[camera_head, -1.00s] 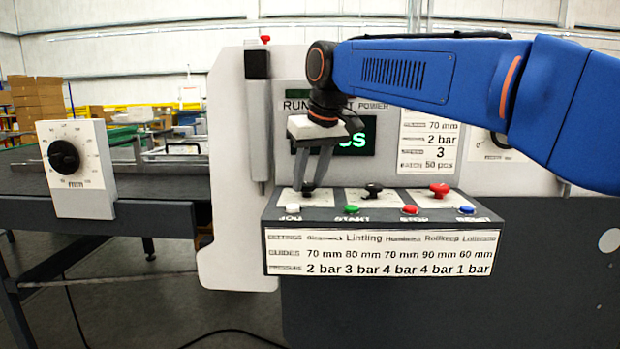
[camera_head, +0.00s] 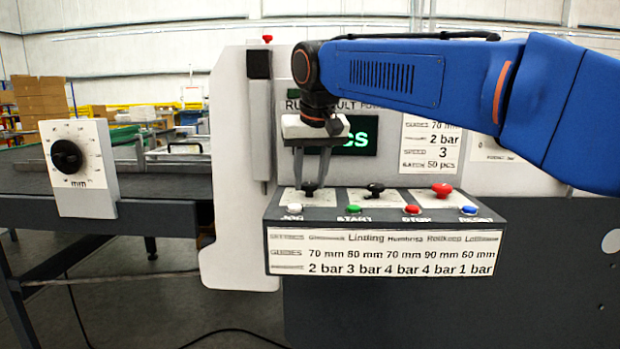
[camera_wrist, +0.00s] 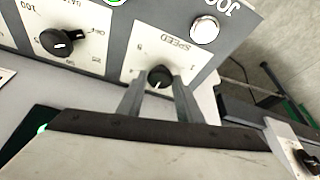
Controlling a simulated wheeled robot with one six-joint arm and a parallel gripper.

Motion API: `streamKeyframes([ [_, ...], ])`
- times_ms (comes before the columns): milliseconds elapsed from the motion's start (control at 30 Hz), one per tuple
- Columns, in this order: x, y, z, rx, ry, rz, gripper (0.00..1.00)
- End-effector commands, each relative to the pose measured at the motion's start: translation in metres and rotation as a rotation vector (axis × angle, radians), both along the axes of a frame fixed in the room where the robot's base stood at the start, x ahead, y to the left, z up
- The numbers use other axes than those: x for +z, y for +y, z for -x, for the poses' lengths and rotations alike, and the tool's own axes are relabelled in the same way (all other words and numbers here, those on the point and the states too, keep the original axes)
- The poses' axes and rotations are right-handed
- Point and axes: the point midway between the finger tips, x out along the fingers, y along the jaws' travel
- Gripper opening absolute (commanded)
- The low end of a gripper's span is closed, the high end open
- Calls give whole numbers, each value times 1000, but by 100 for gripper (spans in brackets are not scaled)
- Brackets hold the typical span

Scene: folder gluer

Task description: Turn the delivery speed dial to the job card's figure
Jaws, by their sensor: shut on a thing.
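The speed dial is a small black knob (camera_head: 311,188) on a white plate at the left of the sloped control panel. It also shows in the wrist view (camera_wrist: 160,77), under the upside-down word SPEED, with a white pointer mark towards the lower edge of the picture. The figure at the pointer cannot be read. My gripper (camera_head: 311,181) reaches down from above and is shut on this knob, a finger on each side in the wrist view (camera_wrist: 159,82). The job card (camera_head: 430,143) on the upright panel reads 70 mm, 2 bar, speed 3, batch 50 pcs.
A second black knob (camera_head: 375,190) and a red knob (camera_head: 442,190) sit to the right. White (camera_head: 295,208), green (camera_head: 354,209), red (camera_head: 411,209) and blue (camera_head: 468,210) buttons line the panel's front edge, close below. A mm dial (camera_head: 67,156) stands far left.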

Motion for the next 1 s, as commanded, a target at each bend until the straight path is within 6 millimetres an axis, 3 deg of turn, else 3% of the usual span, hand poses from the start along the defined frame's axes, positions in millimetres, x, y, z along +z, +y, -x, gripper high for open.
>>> streamKeyframes([
  [67,0,0,0,0,-1,0,10],
  [100,0,0,0,0,-1,0,39],
  [167,0,0,0,0,0,0,50],
  [567,6,0,2,1,-2,-1,50],
  [767,32,-3,13,1,-2,-1,50],
  [1000,77,-7,30,1,-2,-1,50],
])
